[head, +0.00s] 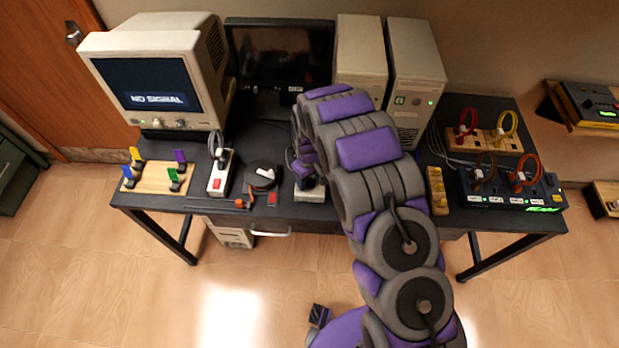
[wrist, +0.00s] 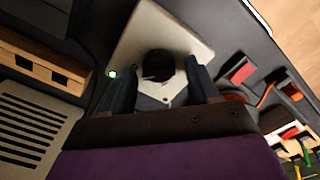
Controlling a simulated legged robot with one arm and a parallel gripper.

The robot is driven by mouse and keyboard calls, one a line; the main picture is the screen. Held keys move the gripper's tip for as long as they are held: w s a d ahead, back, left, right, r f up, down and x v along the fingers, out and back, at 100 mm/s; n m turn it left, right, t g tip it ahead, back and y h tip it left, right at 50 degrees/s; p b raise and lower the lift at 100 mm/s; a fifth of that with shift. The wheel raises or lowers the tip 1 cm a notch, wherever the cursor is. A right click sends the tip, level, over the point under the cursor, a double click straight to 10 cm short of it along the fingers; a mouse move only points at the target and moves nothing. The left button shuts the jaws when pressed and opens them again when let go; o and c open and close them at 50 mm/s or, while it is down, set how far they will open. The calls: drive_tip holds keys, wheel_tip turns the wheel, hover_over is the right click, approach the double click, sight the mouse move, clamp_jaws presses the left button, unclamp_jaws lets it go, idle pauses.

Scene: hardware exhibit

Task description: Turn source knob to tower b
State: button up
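The source knob (wrist: 158,64) is round and black, on a light grey box (wrist: 187,38) in the wrist view. A small lit green-white lamp sits at the box's left edge. My gripper (wrist: 160,70) has one dark finger on each side of the knob, with gaps showing between fingers and knob, so it looks open around it. I cannot tell how deep the fingers reach. In the head view the box (head: 311,194) shows below my arm, which hides most of the knob and fingertips. Two beige towers (head: 361,50) (head: 417,66) stand behind; any letter on them is unreadable.
A CRT monitor (head: 148,90) reads "NO SIGNAL"; a dark flat monitor (head: 281,55) stands beside it. Left of the box are a switch box (head: 219,174) and a black round device (head: 264,175). Cable panels (head: 512,192) fill the desk's right side.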

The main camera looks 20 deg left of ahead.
sight(309, 181)
drive_tip(key=shift+d+r, duration=0.1)
drive_tip(key=shift+d+r, duration=0.1)
drive_tip(key=shift+r, duration=0.1)
wheel_tip(309, 181, up, 17)
drive_tip(key=p, duration=0.1)
drive_tip(key=shift+a+f, duration=0.15)
drive_tip(key=shift+a, duration=0.1)
idle(0.5)
drive_tip(key=s+d+r+m+b, duration=0.1)
drive_tip(key=s+d+r+m, duration=0.2)
drive_tip(key=d, duration=0.4)
drive_tip(key=s+d+r+m, duration=0.1)
drive_tip(key=s+d+r, duration=0.3)
drive_tip(key=d+r, duration=0.15)
drive_tip(key=s+d+r+m+b, duration=0.1)
drive_tip(key=s+d+r+m, duration=0.2)
drive_tip(key=d, duration=0.5)
drive_tip(key=s+d+m, duration=0.1)
drive_tip(key=s+d, duration=0.2)
drive_tip(key=s, duration=0.5)
drive_tip(key=s+d+r+m+g+b, duration=0.1)
drive_tip(key=s+d, duration=0.3)
drive_tip(key=s, duration=0.4)
drive_tip(key=s+d+r+m+b, duration=0.1)
drive_tip(key=s+d+m, duration=0.1)
drive_tip(key=s, duration=0.5)
drive_tip(key=shift+s+d+m+g, duration=0.3)
drive_tip(key=shift+s+d+g, duration=0.1)
drive_tip(key=shift+d, duration=0.45)
